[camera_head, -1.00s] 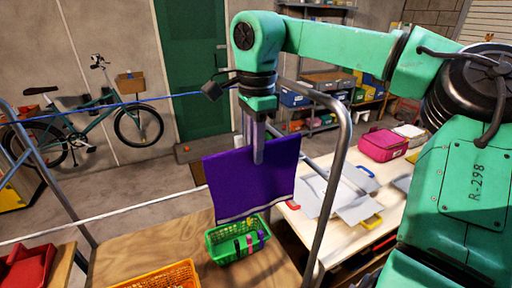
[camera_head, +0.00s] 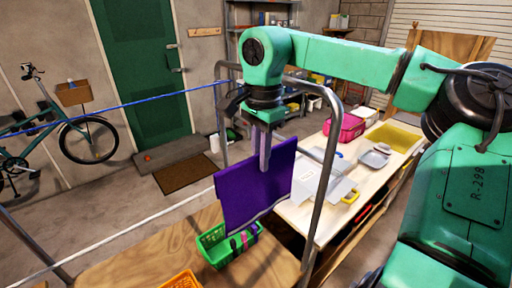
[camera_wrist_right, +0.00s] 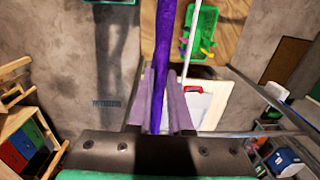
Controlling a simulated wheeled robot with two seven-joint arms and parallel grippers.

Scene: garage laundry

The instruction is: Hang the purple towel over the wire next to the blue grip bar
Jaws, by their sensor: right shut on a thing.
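My right gripper (camera_head: 264,158) is shut on the top edge of the purple towel (camera_head: 250,195), which hangs flat below it. In the right wrist view the purple towel (camera_wrist_right: 165,40) is a thin edge-on strip between the fingers (camera_wrist_right: 160,112). A white wire (camera_head: 120,236) runs from the lower left up to the towel's left edge. A blue line (camera_head: 120,105) runs higher, from the left toward the metal frame. I cannot tell a separate blue grip bar from this line, or whether the towel touches the white wire. My left gripper is not in view.
A grey tubular frame (camera_head: 325,180) stands right of the towel. A green basket (camera_head: 212,250) with small items sits on the wooden top (camera_head: 150,255) below it, near an orange basket (camera_head: 182,280). A work table (camera_head: 385,165) with a pink case (camera_head: 350,128) is at right.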

